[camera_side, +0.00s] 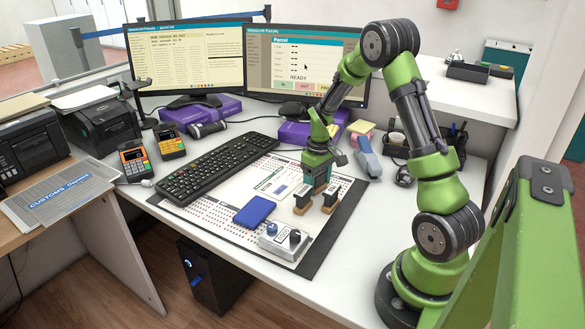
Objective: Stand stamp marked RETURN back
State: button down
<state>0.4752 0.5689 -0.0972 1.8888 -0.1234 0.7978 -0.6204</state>
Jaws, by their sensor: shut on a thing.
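My gripper (317,181) points down over the right part of the desk mat, just behind two small stamps. The left stamp (302,201) and the right stamp (330,198) have dark bodies, pale labels and tan lower parts. My gripper is shut on a stamp, mostly hidden by the jaws and the stamps in front. The lettering is too small to read, so I cannot tell which is marked RETURN. A blue pad (255,210) lies left of the stamps.
The stamps stand on a dark-edged mat (322,252) with printed sheets. A keyboard (217,166) lies behind left, with card terminals (133,161) beyond it. The desk's front right is clear.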

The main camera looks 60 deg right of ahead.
jog(key=shift+f, duration=0.1)
dwell(0.4)
jog(key=shift+c, duration=0.5)
grip_release()
